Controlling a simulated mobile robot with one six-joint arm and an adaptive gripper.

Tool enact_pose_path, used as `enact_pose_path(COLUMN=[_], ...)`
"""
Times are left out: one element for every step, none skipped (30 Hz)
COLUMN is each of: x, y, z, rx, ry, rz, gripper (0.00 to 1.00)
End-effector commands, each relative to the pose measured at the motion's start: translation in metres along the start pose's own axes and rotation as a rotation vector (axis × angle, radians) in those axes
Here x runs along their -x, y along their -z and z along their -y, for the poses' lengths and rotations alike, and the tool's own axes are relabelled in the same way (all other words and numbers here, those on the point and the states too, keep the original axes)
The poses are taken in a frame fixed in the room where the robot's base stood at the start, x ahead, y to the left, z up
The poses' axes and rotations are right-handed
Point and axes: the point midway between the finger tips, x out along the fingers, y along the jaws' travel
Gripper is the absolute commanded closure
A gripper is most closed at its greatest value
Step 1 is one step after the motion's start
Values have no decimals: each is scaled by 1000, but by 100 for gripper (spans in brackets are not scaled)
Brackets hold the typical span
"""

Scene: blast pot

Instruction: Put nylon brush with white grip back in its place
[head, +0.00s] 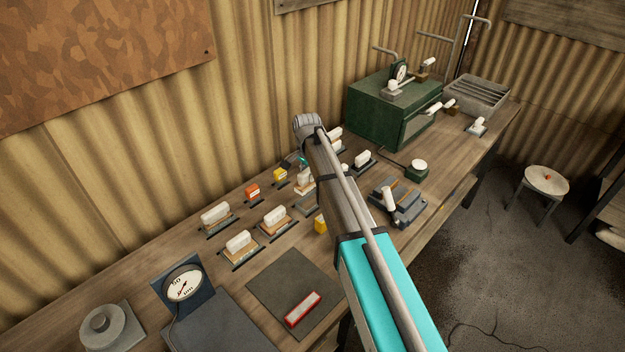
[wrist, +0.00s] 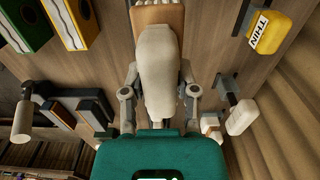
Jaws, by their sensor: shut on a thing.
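In the wrist view, my gripper (wrist: 160,98) is shut on a pale white grip (wrist: 158,65). A tan brush block (wrist: 158,16) shows at the grip's far end, cut by the top edge. I cannot tell whether the brush touches the bench. In the head view, my arm hides most of the gripper and what it holds. Several white-gripped brushes stand on the bench, among them a left one (head: 215,214), a front one (head: 239,242), a middle one (head: 275,217) and one beyond my arm (head: 362,158). Their bristle materials are too small to tell.
An orange block (head: 252,192) and a yellow block (head: 280,175) stand near the wall. A green cabinet (head: 375,115) stands farther back. A dark mat (head: 275,280) bears a red-edged block (head: 302,309).

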Motion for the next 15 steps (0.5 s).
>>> enact_pose_path(x=[-7, -8, -8, -8, -8, -8, -7, -7, -7, -7, -7, -7, -7, -7, -8], y=[4, 6, 7, 8, 8, 9, 9, 8, 8, 8, 8, 8, 8, 8, 8], z=[-6, -9, -11, -12, -12, -12, -12, -11, -11, -11, -11, -11, -11, -11, -11], rx=[-13, -19, -25, -28, -30, -30, -30, -30, -29, -29, -29, -29, -29, -29, -29], ry=[0, 0, 0, 0, 0, 0, 0, 0, 0, 0, 0, 0, 0, 0, 0], rz=[0, 0, 0, 0, 0, 0, 0, 0, 0, 0, 0, 0, 0, 0, 0], gripper=[100, 100, 100, 100, 100, 100, 100, 100, 100, 100, 100, 100, 100, 100, 100])
